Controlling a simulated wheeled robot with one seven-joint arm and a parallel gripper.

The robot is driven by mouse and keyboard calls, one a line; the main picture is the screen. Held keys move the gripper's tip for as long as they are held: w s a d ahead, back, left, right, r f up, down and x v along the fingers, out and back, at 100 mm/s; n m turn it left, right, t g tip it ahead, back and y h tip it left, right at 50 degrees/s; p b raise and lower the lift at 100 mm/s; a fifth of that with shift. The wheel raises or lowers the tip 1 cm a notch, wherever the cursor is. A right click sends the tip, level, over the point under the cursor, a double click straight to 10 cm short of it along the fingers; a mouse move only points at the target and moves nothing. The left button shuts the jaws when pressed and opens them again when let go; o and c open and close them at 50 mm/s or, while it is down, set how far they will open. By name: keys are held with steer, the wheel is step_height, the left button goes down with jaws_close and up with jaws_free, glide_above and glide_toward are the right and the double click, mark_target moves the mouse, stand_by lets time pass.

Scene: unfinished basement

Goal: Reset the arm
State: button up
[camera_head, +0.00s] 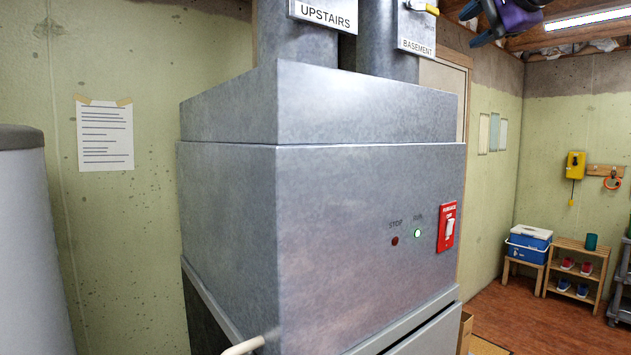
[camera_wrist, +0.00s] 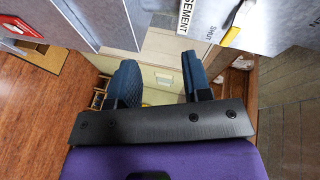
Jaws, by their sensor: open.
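My gripper (camera_head: 475,27) is at the top right of the head view, raised near the ceiling and partly cut off by the frame. It has a purple body and dark blue fingers. In the wrist view the two fingers (camera_wrist: 159,66) stand apart with nothing between them. The gripper is open and empty. It appears to the right of the duct marked BASEMENT (camera_head: 402,65) and touches nothing that I can see. Most of my arm is out of the head view.
A grey metal furnace (camera_head: 225,225) fills the middle, with a red switch (camera_head: 447,228) and a lit green lamp (camera_head: 418,233). The BASEMENT duct has a yellow handle (camera_head: 424,8). A grey tank (camera_head: 30,250) stands left. A blue cooler (camera_head: 528,245) and shoe rack (camera_head: 578,268) stand far right.

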steer(key=s+f+n+g+h, duration=0.1)
steer(key=s+f+n+g, duration=0.2)
steer(key=s+f, duration=0.5)
steer(key=s+f+n+g+h, duration=0.1)
steer(key=s+f+n+g, duration=0.2)
steer(key=s+f, duration=0.6)
steer(key=s+d+f+n+g+h, duration=0.1)
steer(key=s+f+n, duration=0.5)
steer(key=f, duration=1.6)
steer(key=s+g+h, duration=0.1)
steer(key=s+g, duration=0.1)
steer(key=s, duration=0.1)
steer(key=shift+g, duration=0.3)
